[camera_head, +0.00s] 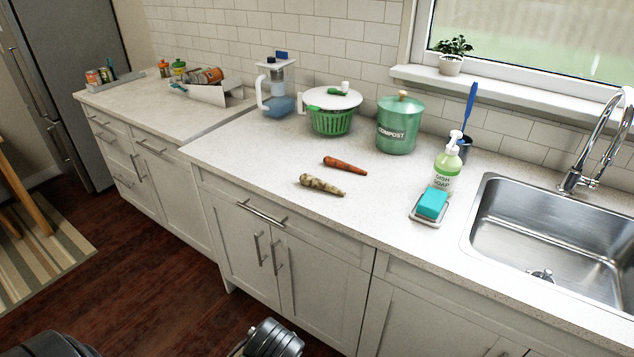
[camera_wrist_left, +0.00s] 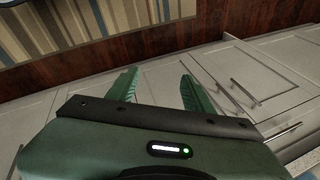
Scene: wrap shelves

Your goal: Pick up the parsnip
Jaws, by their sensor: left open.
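The parsnip (camera_head: 321,185) is pale, cream-brown and tapered. It lies on the countertop in the head view, near the front edge, with its thick end to the left. An orange-brown carrot (camera_head: 345,166) lies just behind it, apart from it. My left gripper (camera_wrist_left: 160,85) shows in the left wrist view with its two green fingers spread and nothing between them. Cabinet fronts lie beyond the fingers, and the parsnip is not in that view. In the head view, part of my arm shows at the bottom edge, but no fingers are visible there. My right gripper is not in view.
The countertop (camera_head: 260,160) is clear left of the parsnip. Behind stand a green salad spinner (camera_head: 330,120), a pitcher (camera_head: 275,100) and a compost bin (camera_head: 398,135). To the right are a soap bottle (camera_head: 445,172), a blue sponge (camera_head: 432,203) and the sink (camera_head: 545,235).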

